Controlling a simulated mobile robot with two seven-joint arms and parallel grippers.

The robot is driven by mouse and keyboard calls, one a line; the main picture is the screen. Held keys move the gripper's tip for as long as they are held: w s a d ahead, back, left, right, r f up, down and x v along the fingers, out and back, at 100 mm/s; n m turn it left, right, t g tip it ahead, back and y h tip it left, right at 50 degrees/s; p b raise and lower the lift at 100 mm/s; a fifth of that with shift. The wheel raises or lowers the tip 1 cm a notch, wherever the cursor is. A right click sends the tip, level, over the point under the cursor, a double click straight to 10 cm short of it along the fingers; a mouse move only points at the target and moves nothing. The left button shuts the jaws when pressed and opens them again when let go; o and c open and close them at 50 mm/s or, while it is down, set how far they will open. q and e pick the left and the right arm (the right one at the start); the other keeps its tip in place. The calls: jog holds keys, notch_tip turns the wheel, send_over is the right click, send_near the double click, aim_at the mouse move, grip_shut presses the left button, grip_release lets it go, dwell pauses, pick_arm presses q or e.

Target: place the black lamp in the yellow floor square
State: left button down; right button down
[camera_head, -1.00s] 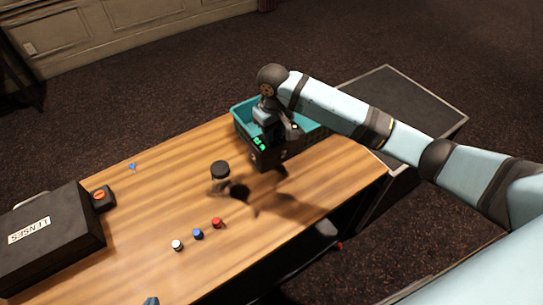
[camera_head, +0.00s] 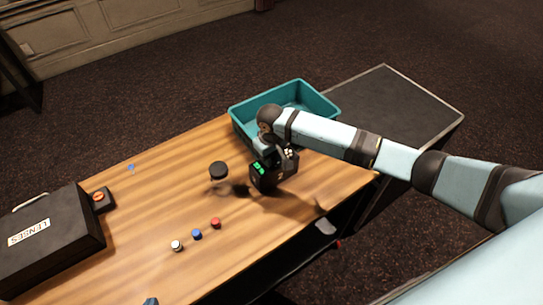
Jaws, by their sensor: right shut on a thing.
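My right gripper (camera_head: 272,175) is over the right part of the wooden table, in front of the teal bin. Its dark body with green lights hides its fingertips. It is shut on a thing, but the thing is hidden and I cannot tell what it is. I cannot make out a black lamp with certainty. No yellow floor square is in view. My left gripper is not in view.
The teal bin (camera_head: 239,109) at the table's far right end looks empty. A black lens case (camera_head: 60,250) and a small dark box (camera_head: 102,199) are at left. White (camera_head: 176,246), blue (camera_head: 196,234) and red (camera_head: 215,223) pieces lie near the front. Dark floor surrounds the table.

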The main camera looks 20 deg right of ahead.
jog(key=shift+r, duration=0.1)
jog(key=c, duration=0.9)
grip_release()
